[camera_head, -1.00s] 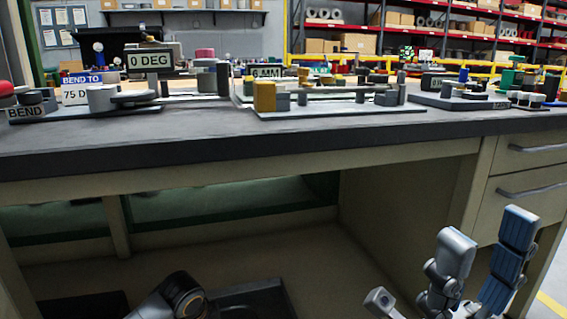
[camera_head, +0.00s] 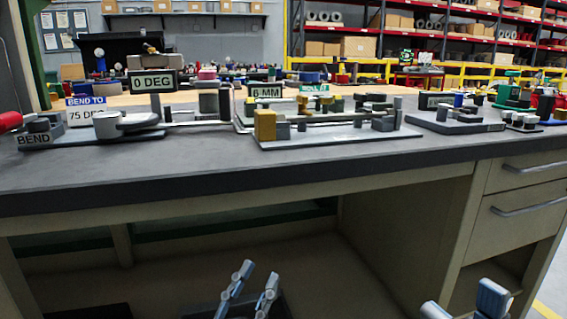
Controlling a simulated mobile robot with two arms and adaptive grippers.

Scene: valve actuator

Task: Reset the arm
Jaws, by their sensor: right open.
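The bend fixture stands at the left of the bench top, on a dark plate with a "BEND" label (camera_head: 34,139). A red handle (camera_head: 10,121) shows at the left edge, partly cut off. A display (camera_head: 152,82) above reads "0 DEG", and a sign (camera_head: 86,109) reads "BEND TO 75 D…", its end hidden. My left gripper (camera_head: 259,271) is open and empty, low before the bench. My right gripper (camera_head: 465,302) is open at the bottom right, partly cut off.
The bench's front edge (camera_head: 250,171) lies between my grippers and the fixtures. A "6 MM" plate with a yellow block (camera_head: 265,125) stands at the middle, more fixtures to the right. Drawers (camera_head: 527,185) are at the right. The front strip of the bench top is clear.

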